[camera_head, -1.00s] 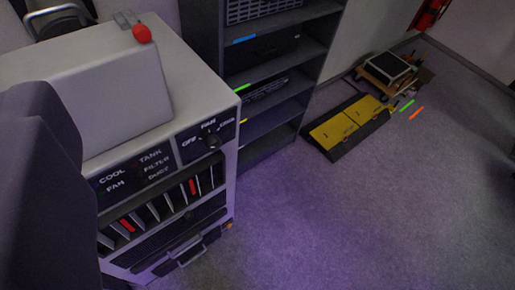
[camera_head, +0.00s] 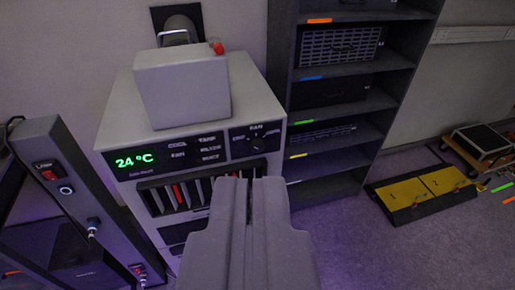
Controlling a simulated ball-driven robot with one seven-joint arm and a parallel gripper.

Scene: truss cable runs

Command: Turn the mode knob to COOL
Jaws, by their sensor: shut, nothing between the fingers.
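The mode knob (camera_head: 257,143) is a dark round dial at the right end of the front panel of a light grey cooling unit (camera_head: 118,103). Small labels stand around it; FAN is above it, and the others are too small to read surely. The pointer's exact direction is hard to tell. My gripper (camera_head: 248,182) is shut and empty, in front of the unit and below the knob in the picture, apart from it as far as I can tell. It hides part of the unit's lower front. A green display (camera_head: 135,160) on the panel reads 24 °C.
A dark shelf rack (camera_head: 372,62) stands right of the unit. A black and yellow ramp (camera_head: 428,190) and a small cart (camera_head: 480,143) lie on the floor at the right. A dark frame with switches (camera_head: 50,172) stands at the left.

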